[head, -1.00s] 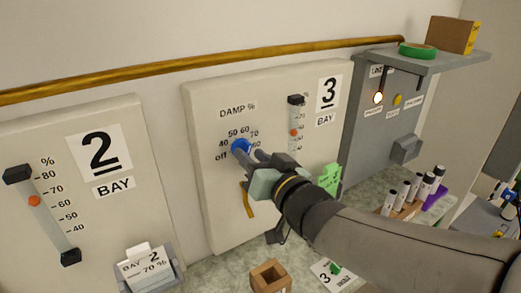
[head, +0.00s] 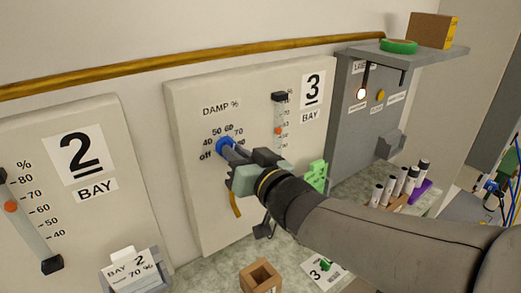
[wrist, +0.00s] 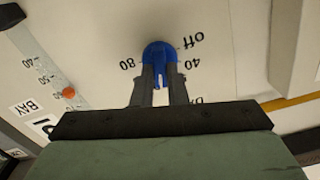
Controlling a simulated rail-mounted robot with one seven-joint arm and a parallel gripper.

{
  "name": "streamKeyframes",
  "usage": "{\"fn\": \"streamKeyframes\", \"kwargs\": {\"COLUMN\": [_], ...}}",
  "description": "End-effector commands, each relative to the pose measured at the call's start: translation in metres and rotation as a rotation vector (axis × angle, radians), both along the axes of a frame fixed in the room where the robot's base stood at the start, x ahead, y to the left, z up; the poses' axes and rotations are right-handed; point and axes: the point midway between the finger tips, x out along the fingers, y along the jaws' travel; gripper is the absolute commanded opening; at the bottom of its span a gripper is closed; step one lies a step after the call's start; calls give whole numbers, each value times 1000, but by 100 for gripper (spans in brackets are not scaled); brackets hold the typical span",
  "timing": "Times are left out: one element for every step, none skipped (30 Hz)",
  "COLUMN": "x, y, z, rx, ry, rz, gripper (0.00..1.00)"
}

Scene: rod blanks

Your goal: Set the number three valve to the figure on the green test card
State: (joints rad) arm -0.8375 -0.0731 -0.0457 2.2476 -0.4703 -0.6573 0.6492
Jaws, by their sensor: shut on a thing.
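The number three bay panel (head: 190,170) carries a blue valve knob (head: 224,147) under the words "DAMP %", with a scale from "off" and 40 up past 70 around it. My gripper (head: 232,153) is shut on the blue knob. In the wrist view, the knob (wrist: 160,52) sits between my two fingers (wrist: 160,88), with "80", "40" and "off" upside down around it. My gripper hides part of the scale, and I cannot tell the knob's setting. A green card-like piece (head: 316,177) stands at the panel's lower right; its figure is not readable.
A vertical gauge (head: 279,115) with an orange marker is right of the knob. The bay 2 panel (head: 110,220) is at left, with a "BAY 2 70 %" card (head: 132,268) below. A wooden box (head: 261,276), a "3" card (head: 322,270) and several tubes (head: 408,180) are on the counter.

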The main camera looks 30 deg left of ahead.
Motion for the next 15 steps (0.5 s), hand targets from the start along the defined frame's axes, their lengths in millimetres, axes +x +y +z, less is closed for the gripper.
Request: {"fn": "streamKeyframes", "kwargs": {"x": [0, 0, 0, 0, 0, 0, 0, 0, 0, -1, -1, 0, 0, 0, -1], "y": [0, 0, 0, -1, 0, 0, 0, 0, 0, 0, 0, 0, 0, 0, 0], "z": [-4, -4, -5, -5, -6, -5, -5, -5, -5, -5, -5, -5, -5, -5, -5], "rx": [-11, -19, -32, -43, -56, -69, -81, -93, -109, -121, -132, -148, -159, -170, -184], "ry": [-25, -41, -66, -85, -105, -133, -154, -176, -205, -227, -247, -276, -296, -315, -340], "rz": [-1, -1, -2, -3, -2, -1, -2, -3, -3, -2, -1, -2, -2, -2, -1], "gripper": [0, 0, 0, 0, 0, 0, 0, 0, 0, 0, 0, 0, 0, 0, 0]}}
